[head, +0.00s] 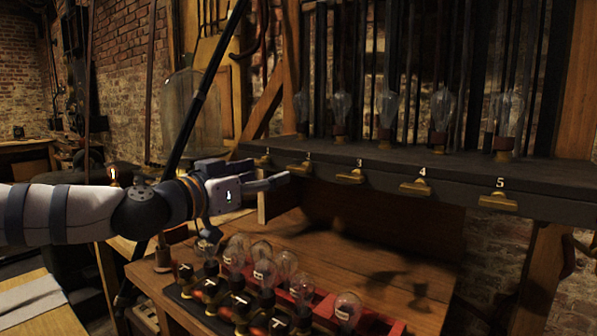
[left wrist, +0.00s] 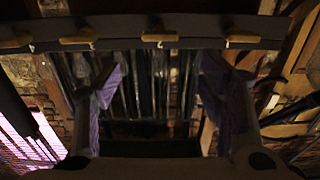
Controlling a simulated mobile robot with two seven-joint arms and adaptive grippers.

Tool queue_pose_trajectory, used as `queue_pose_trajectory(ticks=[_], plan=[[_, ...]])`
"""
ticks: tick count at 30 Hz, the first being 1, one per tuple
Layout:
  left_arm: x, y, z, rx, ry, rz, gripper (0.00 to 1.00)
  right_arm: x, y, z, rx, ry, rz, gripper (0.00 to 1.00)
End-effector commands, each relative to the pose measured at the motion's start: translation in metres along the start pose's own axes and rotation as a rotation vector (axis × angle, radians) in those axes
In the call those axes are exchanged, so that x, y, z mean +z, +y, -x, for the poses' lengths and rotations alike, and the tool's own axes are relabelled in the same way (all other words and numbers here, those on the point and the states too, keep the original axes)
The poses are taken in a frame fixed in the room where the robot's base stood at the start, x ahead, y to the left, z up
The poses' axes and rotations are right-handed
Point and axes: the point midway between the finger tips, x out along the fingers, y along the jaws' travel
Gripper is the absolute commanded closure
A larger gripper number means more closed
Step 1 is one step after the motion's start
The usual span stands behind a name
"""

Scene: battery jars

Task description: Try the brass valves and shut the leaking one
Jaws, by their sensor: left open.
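A dark shelf (head: 390,163) carries several brass valves on its front edge, with number labels. Valve 1 (head: 262,160) and valve 2 (head: 301,168) are at the left, nearest my gripper. Valve 3 (head: 350,177), valve 4 (head: 416,189) and valve 5 (head: 498,202) follow to the right, their handles lying crosswise. My left gripper (head: 272,174) is open and empty, just in front of and below valves 1 and 2; I cannot tell whether it touches either. In the left wrist view, valve handles (left wrist: 159,38) line the top, beyond the spread fingers (left wrist: 162,75). My right gripper is out of view.
Clear glass bulbs (head: 387,108) stand on the shelf behind the valves. Below, a wooden bench (head: 390,277) holds several glass bulbs (head: 263,272) in dark and red racks at its left. Its right part is bare. A dark slanting pole (head: 205,90) stands behind my left arm.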

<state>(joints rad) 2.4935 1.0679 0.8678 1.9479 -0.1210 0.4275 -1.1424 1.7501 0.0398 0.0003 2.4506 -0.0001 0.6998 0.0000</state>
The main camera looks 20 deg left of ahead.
Motion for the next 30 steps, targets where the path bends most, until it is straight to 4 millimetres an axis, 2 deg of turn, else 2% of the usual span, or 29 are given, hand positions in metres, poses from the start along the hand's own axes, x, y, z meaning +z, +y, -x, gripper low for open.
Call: queue_pose_trajectory(ticks=[1,6,9,14,21,23,27,28,30], plan=[[0.018,-0.001,-0.018,0.000,-0.022,0.005,0.37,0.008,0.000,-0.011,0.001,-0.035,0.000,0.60],[0.016,-0.001,-0.059,0.000,-0.019,0.006,0.37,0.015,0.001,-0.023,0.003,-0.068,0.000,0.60],[0.013,0.000,-0.077,0.000,-0.016,0.005,0.37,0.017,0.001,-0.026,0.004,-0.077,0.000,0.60],[0.009,0.000,-0.090,0.001,-0.012,0.005,0.37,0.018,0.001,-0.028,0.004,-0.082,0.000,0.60],[0.007,0.000,-0.091,0.001,-0.009,0.004,0.37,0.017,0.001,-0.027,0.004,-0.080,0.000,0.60],[0.007,0.000,-0.091,0.001,-0.009,0.004,0.48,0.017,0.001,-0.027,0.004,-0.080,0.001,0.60],[0.007,0.000,-0.091,0.001,-0.009,0.004,0.80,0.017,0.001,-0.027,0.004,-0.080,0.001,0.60],[0.007,0.000,-0.091,0.001,-0.009,0.004,0.85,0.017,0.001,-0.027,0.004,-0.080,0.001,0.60],[0.007,0.000,-0.091,0.001,-0.009,0.004,0.85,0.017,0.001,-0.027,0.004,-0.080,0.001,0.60]])
